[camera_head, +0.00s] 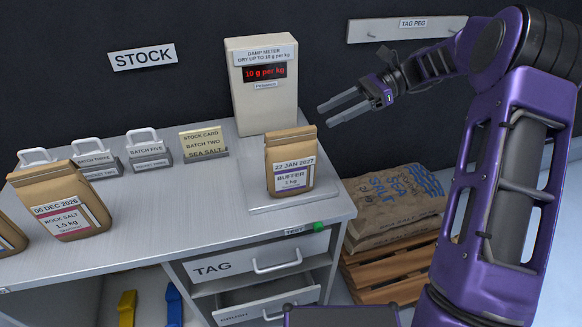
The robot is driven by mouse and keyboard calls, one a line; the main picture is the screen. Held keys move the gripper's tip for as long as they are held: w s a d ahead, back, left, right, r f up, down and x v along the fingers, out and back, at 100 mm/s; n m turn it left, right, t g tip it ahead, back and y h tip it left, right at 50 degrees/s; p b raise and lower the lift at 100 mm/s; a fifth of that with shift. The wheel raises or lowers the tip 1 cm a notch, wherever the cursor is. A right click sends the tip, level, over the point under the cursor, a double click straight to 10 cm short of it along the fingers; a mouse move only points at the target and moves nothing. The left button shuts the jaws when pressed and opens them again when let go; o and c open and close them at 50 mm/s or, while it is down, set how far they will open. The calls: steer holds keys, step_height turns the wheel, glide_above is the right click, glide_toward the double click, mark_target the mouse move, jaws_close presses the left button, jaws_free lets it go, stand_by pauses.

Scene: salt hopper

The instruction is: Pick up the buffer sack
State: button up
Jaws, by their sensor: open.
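The buffer sack (290,163) is a brown paper sack with a white label reading "22 JAN 2027, BUFFER, 1 kg". It stands upright on the flat plate (294,201) at the right end of the bench, in front of the damp meter. My gripper (333,113) is open and empty, above and to the right of the sack and apart from it. Its fingers point left.
The damp meter (262,95) reads 10 g per kg. A rock salt sack (62,200), a stock card (203,142) and several batch tags stand to the left. A large sea salt sack (395,209) lies on a pallet (392,272) at right. The bench middle (180,205) is clear.

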mark_target(303, 129)
steer(key=b+x, duration=0.1)
steer(key=x, duration=0.9)
steer(key=shift+a+f+b, duration=0.25)
steer(key=shift+a+b, duration=0.05)
steer(key=shift+c, duration=0.3)
jaws_close()
steer(key=shift+s+d+f, duration=0.15)
steer(key=shift+f, duration=0.05)
stand_by(0.5)
steer(key=shift+r, duration=0.1)
